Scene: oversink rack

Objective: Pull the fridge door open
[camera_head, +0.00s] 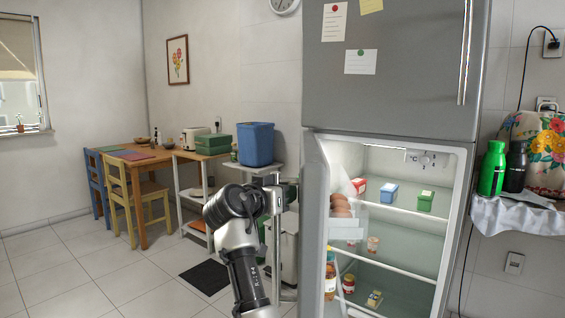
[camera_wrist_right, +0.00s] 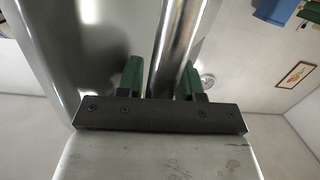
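The lower fridge door (camera_head: 314,225) is swung open and seen almost edge-on in the head view. Its inner shelves hold eggs and jars. The door's upright metal handle (camera_head: 277,240) is on its outer side, to the left. My right arm reaches up to this handle. In the right wrist view, the two green fingers of my right gripper (camera_wrist_right: 160,68) sit close on both sides of the shiny handle bar (camera_wrist_right: 180,40), and look shut on it. The fingertips are mostly hidden in the head view. My left gripper is not in view.
The lit fridge interior (camera_head: 400,235) shows shelves with boxes and jars. A blue bin (camera_head: 255,144) on a small shelf stands behind the handle. A wooden table (camera_head: 150,165) with chairs is far left. Floor (camera_head: 130,275) at the left is mostly clear. A counter with bottles is right.

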